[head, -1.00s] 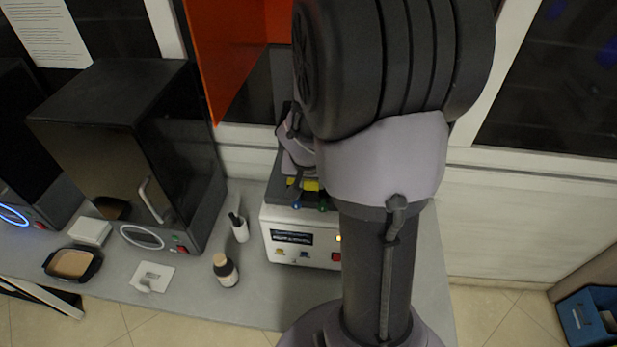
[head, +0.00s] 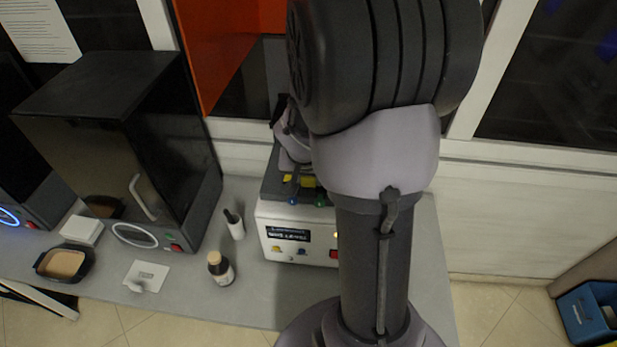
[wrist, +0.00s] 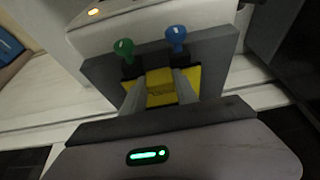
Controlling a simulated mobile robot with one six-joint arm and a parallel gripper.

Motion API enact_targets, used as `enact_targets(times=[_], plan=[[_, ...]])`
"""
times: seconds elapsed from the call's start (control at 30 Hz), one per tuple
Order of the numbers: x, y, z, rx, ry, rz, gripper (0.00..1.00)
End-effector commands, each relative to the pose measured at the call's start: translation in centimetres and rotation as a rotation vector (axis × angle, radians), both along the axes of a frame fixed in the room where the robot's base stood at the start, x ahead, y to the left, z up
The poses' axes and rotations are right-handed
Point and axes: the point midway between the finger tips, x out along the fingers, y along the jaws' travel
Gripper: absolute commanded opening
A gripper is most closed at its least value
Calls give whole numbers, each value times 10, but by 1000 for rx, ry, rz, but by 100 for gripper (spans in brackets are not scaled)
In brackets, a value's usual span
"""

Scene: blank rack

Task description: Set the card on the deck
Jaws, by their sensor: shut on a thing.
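The yellow piece, which I take as the card, has a raised block in its middle and shows in the wrist view (wrist: 159,79) and the head view (head: 300,180). My gripper (wrist: 160,92) is shut on that block, with one grey finger on each side. The piece is over the dark grey deck (wrist: 105,75) on top of a white machine (head: 268,232). I cannot tell whether its underside touches the deck. A green knob (wrist: 124,47) and a blue knob (wrist: 176,38) stand at the deck's edge, close to the piece. My arm hides part of the machine in the head view.
A dark oven-like box (head: 110,130), a labelled white card-like piece (head: 148,274) and a black tray (head: 42,270) are farther left. A blue bin (head: 585,310) is at right.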

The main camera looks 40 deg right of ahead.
Motion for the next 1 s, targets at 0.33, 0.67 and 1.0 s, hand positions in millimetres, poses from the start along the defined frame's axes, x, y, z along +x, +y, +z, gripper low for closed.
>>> enact_targets(times=[0.33, 0.67, 1.0], plan=[[0, 0, -4, -1, -1, 0, 0], [0, 0, -6, -1, -1, 0, 49], [0, 0, -5, 0, 0, 0, 61]])
